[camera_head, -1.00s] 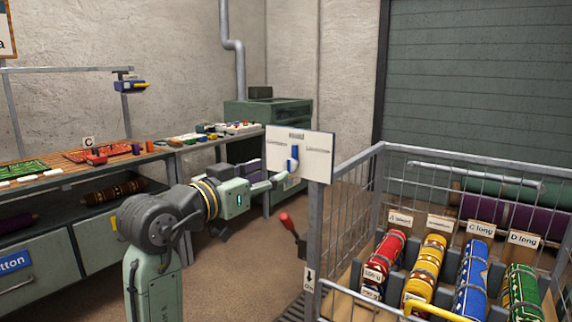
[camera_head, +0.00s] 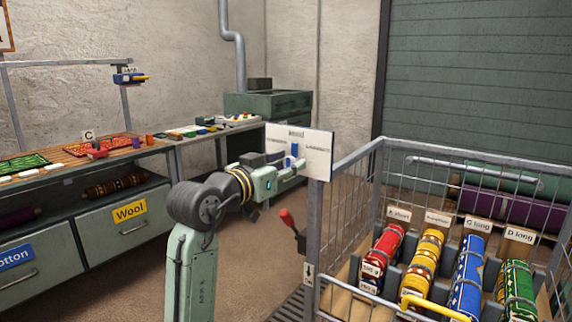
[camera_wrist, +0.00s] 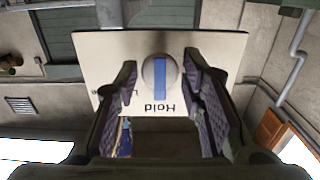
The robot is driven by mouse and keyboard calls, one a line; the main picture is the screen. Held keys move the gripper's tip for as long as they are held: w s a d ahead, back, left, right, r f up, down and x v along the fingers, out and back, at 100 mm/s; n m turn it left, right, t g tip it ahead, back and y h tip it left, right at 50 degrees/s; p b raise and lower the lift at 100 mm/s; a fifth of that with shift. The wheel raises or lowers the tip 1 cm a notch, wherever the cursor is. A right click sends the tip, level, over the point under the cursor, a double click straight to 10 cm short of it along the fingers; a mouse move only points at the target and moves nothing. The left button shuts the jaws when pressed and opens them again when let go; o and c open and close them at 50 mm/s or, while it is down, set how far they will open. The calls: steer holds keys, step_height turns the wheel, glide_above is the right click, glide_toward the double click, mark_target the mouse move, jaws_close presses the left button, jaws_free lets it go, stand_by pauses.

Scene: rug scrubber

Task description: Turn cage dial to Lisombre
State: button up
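The cage dial (camera_head: 295,152) is a round knob with a blue bar handle on a white sign board (camera_head: 318,147) at the cage's corner post. In the head view the bar stands upright under the top label. In the wrist view the dial (camera_wrist: 161,78) appears upside down, with its bar in line with the word "Hold". Labels at the sides are too small to read, and one is partly hidden by a finger. My gripper (camera_wrist: 160,80) is open, its purple-padded fingers either side of the dial with gaps showing. It also shows in the head view (camera_head: 291,171), just below the dial.
The wire cage (camera_head: 345,157) holds several coloured rug rolls in labelled slots. A red-knobbed lever (camera_head: 286,217) sits left of its post. A workbench (camera_head: 62,160) with drawers runs along the left wall. Open floor lies between the bench and cage.

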jaws_close()
steer(key=shift+m+b, duration=0.3)
steer(key=shift+f+m+b, duration=0.1)
steer(key=shift+m+b, duration=0.4)
steer(key=shift+m, duration=0.1)
steer(key=m+b, duration=0.2)
steer(key=m, duration=0.1)
steer(key=shift+d, duration=0.1)
steer(key=m+b, duration=0.2)
steer(key=m, duration=0.3)
steer(key=shift+b, duration=0.4)
